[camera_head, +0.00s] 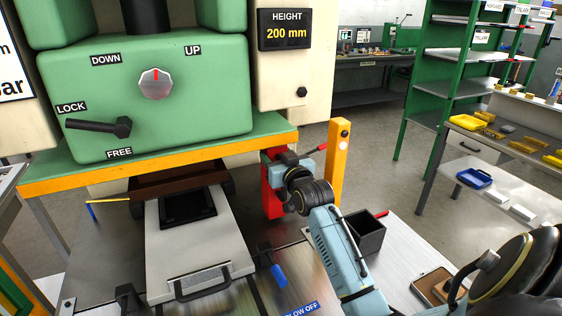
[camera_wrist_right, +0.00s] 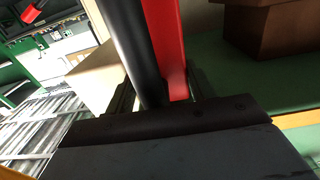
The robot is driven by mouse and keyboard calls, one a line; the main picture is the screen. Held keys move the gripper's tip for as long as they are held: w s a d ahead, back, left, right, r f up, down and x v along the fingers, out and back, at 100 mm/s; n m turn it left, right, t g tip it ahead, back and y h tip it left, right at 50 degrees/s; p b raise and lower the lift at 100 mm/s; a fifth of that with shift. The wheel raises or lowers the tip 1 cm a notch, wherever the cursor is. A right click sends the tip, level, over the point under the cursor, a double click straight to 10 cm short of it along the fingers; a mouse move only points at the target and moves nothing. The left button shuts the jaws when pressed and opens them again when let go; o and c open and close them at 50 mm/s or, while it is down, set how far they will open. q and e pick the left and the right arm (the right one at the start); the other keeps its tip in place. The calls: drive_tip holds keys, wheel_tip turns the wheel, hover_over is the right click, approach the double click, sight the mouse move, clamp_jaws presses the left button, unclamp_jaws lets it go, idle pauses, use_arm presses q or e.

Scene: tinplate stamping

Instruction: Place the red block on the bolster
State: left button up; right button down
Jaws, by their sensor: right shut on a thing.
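The red block (camera_head: 270,196) stands roughly upright at the right side of the press, just below the green and orange ledge. My right gripper (camera_head: 279,167) is at its upper part, shut on it. In the right wrist view, the red block (camera_wrist_right: 165,40) rises between the fingers with a black round bar beside it. Its lower end is partly hidden, and I cannot tell whether it touches the surface below. The steel bed (camera_head: 85,238) under the press looks like the bolster, with a pale plate (camera_head: 205,240) and a dark square recess on it. My left gripper is out of view.
The orange post (camera_head: 339,150) stands just right of my right gripper. The press ledge (camera_head: 240,146) overhangs from the left. A dark open box (camera_head: 364,236) and a blue-handled clamp (camera_head: 279,275) are nearby. A dark brown bar (camera_head: 180,180) lies behind the pale plate.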

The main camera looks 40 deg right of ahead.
drive_tip(key=shift+f, duration=0.4)
drive_tip(key=c, duration=0.9)
unclamp_jaws()
drive_tip(key=shift+f, duration=0.5)
drive_tip(key=shift+c, duration=0.2)
drive_tip(key=o, duration=0.4)
drive_tip(key=shift+r, duration=0.1)
drive_tip(key=shift+s+r, duration=0.1)
drive_tip(key=v, duration=1.2)
drive_tip(key=shift+r, duration=0.1)
